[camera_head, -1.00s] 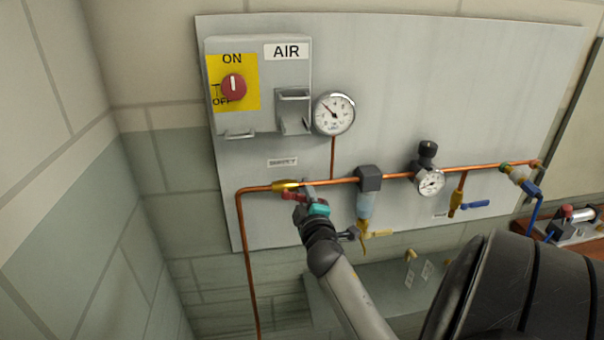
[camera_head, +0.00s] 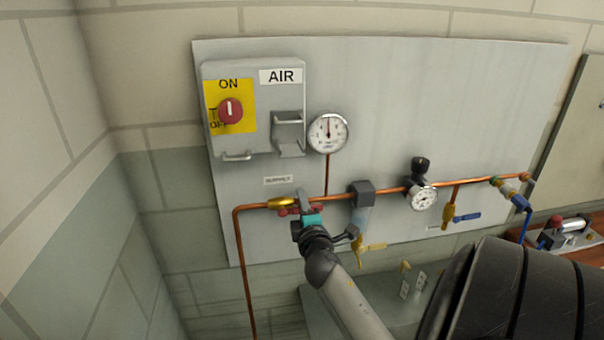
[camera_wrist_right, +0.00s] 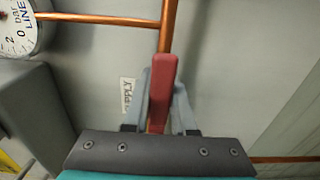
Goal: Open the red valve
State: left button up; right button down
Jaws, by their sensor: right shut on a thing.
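The red valve handle (camera_head: 287,211) is on the brass valve body (camera_head: 281,203) at the left of the copper pipe, under the air box. It lies roughly along the pipe, partly hidden by my right gripper (camera_head: 306,207). In the right wrist view the red handle (camera_wrist_right: 162,92) stands between the two grey fingers of my right gripper (camera_wrist_right: 163,100), which is shut on it. There the handle lines up with the copper pipe (camera_wrist_right: 169,25). My left gripper is not in view.
The grey air box (camera_head: 255,140) with a red ON/OFF knob (camera_head: 230,110) sits above. A round gauge (camera_head: 328,132) hangs beside it, its needle pointing nearly up. A filter block (camera_head: 363,193), second gauge (camera_head: 422,198) and blue lever (camera_head: 466,217) follow along the pipe.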

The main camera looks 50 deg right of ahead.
jog(key=shift+r, duration=0.2)
jog(key=c, duration=0.7)
grip_release()
jog(key=shift+f, duration=0.1)
jog(key=shift+b+v, duration=1)
jog(key=shift+v, duration=6.6)
